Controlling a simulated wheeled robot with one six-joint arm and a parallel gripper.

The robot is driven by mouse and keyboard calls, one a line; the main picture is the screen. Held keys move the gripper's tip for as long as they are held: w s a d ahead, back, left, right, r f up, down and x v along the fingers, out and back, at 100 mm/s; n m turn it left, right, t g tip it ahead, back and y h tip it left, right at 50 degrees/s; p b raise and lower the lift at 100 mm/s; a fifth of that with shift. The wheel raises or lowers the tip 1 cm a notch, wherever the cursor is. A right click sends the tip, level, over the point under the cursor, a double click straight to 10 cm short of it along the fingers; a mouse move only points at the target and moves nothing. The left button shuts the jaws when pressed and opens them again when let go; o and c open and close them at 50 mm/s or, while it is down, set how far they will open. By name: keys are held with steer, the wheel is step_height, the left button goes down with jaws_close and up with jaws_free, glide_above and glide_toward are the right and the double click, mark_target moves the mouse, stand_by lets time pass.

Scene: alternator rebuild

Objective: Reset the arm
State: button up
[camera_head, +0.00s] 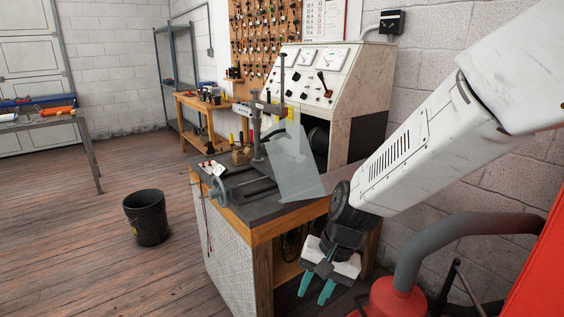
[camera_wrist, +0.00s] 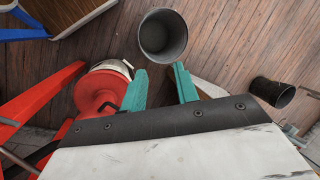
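My gripper (camera_head: 317,287) hangs at the end of my white arm, low in front of the workbench's right side in the head view. Its two teal fingers are apart, with nothing between them. In the wrist view my gripper (camera_wrist: 159,88) also shows open and empty, over the wooden floor. A grey bin (camera_wrist: 163,36) stands on the floor just beyond the fingertips there. A red machine (camera_wrist: 97,92) lies beside the left finger in that view.
A workbench (camera_head: 285,222) carries a test stand, a clear panel (camera_head: 296,165) and a white console (camera_head: 330,75). A black bucket (camera_head: 147,217) stands on open floor at left. A red machine with a thick grey hose (camera_head: 455,228) is close right of my gripper.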

steer(key=s+d+r+n+t+h, duration=0.2)
steer(key=s+d+r+h, duration=0.1)
steer(key=s+d+r, duration=1.3)
steer(key=s+d, duration=0.1)
steer(key=d, duration=0.2)
steer(key=shift+s+d+n+h, duration=0.4)
